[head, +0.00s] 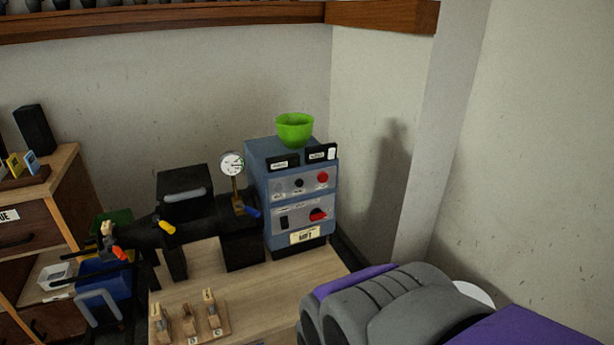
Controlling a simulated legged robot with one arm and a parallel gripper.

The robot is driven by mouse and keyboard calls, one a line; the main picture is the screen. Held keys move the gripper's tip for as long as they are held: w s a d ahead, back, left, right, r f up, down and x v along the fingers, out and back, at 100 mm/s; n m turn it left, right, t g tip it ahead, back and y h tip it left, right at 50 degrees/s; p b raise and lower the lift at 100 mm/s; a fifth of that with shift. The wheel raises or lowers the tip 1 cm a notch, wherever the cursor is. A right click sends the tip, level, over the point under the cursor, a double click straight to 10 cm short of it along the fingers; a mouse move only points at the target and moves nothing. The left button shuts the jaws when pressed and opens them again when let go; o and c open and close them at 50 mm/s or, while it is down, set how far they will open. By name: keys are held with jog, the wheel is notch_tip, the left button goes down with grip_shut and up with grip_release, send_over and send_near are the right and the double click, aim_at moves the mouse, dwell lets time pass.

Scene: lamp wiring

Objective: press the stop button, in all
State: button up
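A blue-grey control box (290,195) stands at the back of the wooden bench, near the wall corner. Its upper front panel has a round red button (323,177) at the right. The lettering is too small to read, so I cannot tell which red control is marked stop. The purple and grey end of my arm (385,305) is at the lower right, in front of the box and apart from it. I cannot make out its fingertips.
A green bowl (295,130) sits on the box. A round gauge (232,164) and a black machine (185,195) stand left of it. Wooden pegs (190,322) stand at the bench front. A drawer cabinet (35,215) is at the left. Bare bench lies before the box.

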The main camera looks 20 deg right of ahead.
grip_shut()
dwell(1.5)
